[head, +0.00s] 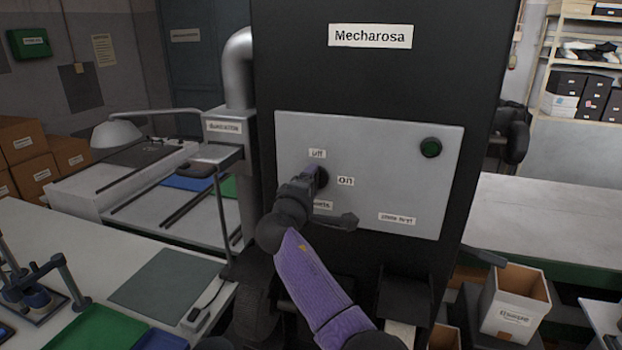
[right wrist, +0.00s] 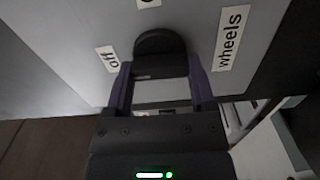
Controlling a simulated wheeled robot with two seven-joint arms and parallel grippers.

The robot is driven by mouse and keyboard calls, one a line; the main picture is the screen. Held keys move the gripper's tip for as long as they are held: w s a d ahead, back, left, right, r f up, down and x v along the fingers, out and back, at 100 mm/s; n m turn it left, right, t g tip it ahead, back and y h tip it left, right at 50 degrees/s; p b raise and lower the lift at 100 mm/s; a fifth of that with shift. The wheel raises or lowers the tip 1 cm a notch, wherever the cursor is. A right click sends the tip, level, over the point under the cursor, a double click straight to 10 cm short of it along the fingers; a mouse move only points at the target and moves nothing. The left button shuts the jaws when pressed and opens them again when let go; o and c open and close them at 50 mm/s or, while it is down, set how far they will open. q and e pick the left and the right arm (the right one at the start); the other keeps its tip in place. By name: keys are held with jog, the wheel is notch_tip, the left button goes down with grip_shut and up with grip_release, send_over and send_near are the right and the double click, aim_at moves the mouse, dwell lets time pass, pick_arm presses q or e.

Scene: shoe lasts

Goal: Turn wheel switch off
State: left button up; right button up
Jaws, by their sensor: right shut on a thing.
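The wheel switch (head: 322,177) is a dark round knob on the grey panel (head: 400,150) of the black Mecharosa machine. Labels "off" (head: 317,153) above and "on" (head: 346,181) to the right surround it, with a partly hidden label below. My right gripper (head: 314,176) is at the switch in the head view and covers part of it. In the right wrist view, the fingers of my right gripper (right wrist: 160,85) are shut on the dark knob (right wrist: 160,52), between the "off" (right wrist: 107,59) and "wheels" (right wrist: 231,38) labels. Which way the knob points is unclear. My left gripper is not seen.
A green round button (head: 430,147) sits at the panel's upper right. A light table (head: 560,210) is on the right, with an open box (head: 514,300) below it. A workbench with a grey mat (head: 165,283) and green tray (head: 85,328) is at left.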

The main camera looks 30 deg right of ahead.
jog(key=shift+n, duration=0.4)
jog(key=o, duration=1.2)
jog(key=b+v, duration=0.2)
jog(key=v, duration=0.8)
jog(key=shift+w, duration=0.1)
